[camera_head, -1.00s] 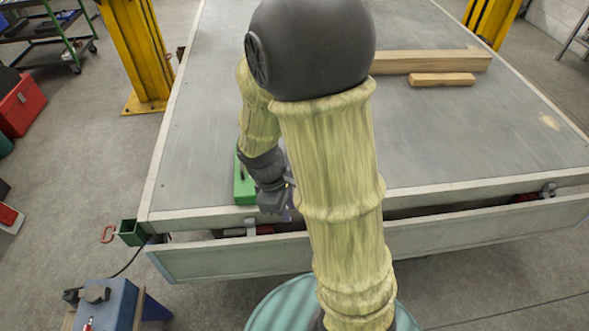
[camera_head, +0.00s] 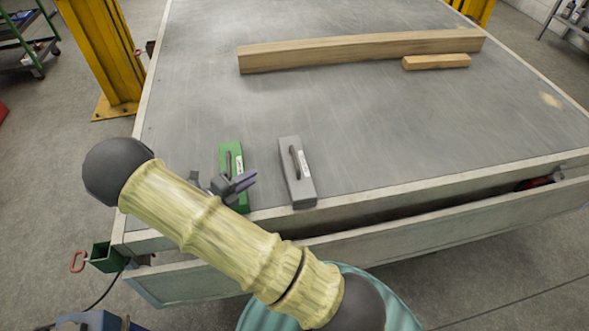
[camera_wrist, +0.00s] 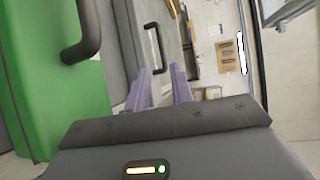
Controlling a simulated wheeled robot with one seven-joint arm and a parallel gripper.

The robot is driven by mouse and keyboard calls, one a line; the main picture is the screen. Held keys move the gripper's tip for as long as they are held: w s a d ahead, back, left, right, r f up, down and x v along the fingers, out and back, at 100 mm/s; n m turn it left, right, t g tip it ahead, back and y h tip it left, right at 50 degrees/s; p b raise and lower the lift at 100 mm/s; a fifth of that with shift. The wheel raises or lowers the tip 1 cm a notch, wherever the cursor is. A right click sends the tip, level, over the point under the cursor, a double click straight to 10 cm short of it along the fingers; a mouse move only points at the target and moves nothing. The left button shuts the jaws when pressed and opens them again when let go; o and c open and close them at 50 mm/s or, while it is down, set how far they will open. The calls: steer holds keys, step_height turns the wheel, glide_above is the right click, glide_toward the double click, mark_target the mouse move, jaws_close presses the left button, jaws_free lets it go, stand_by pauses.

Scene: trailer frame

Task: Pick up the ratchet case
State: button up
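Two slim cases with dark handles lie side by side near the front edge of the trailer deck: a green case (camera_head: 231,155) and a grey case (camera_head: 291,158). Their labels are too small to read, so I cannot tell which is the ratchet case. My gripper (camera_head: 250,181) is at the green case's right side, hiding part of it, and points towards the grey case. In the wrist view, my gripper (camera_wrist: 161,69) has its purple fingers apart with nothing between them. The green case (camera_wrist: 55,120) fills the left there, and the grey case (camera_wrist: 126,35) is just beyond the fingers.
A long wooden beam (camera_head: 350,51) and a short wood block (camera_head: 436,62) lie farther back on the deck (camera_head: 400,125). A yellow post (camera_head: 100,50) stands at the left. The deck between the cases and the beam is clear.

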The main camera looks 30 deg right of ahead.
glide_toward(294, 155)
steer(key=x, duration=0.5)
steer(key=shift+w+a+f, duration=0.2)
steer(key=shift+w+f, duration=0.1)
steer(key=shift+w, duration=0.1)
steer(key=x, duration=0.5)
steer(key=shift+s+d+f, duration=0.1)
steer(key=shift+s+d, duration=0.1)
steer(key=shift+s, duration=0.15)
jaws_close()
stand_by(1.5)
